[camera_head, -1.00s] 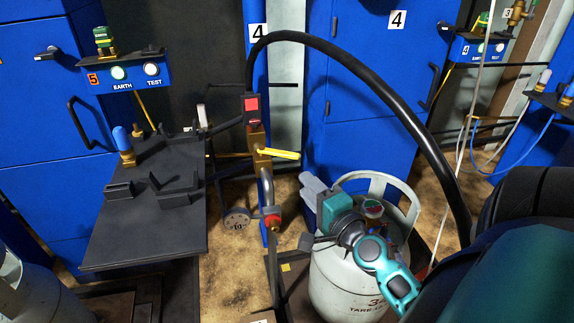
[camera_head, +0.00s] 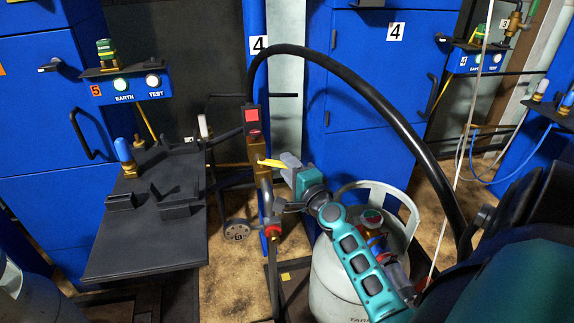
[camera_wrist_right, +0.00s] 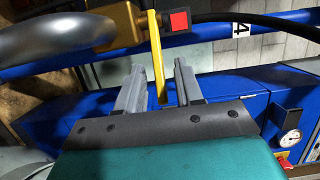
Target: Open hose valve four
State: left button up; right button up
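The hose valve is a brass body (camera_head: 257,152) with a yellow lever (camera_head: 269,163), below a red square on a black hose fitting, on the post marked 4. The lever sticks out to the right in the head view. My right gripper (camera_head: 287,163) is at the lever's free end. In the right wrist view, its two grey fingers (camera_wrist_right: 160,66) are apart, with the yellow lever (camera_wrist_right: 155,45) running between them and a gap on each side. The brass body (camera_wrist_right: 117,25) is just beyond the fingertips. My left gripper is out of view.
A black hose (camera_head: 350,68) arches from the valve to the right, above my right arm. A grey gas cylinder (camera_head: 340,280) stands below that arm. A dark shelf (camera_head: 140,240) is on the left. Blue cabinets (camera_head: 365,90) stand behind.

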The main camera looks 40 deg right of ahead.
jog(key=shift+w+d, duration=0.15)
jog(key=shift+w, duration=0.45)
jog(key=shift+c, duration=0.4)
grip_shut()
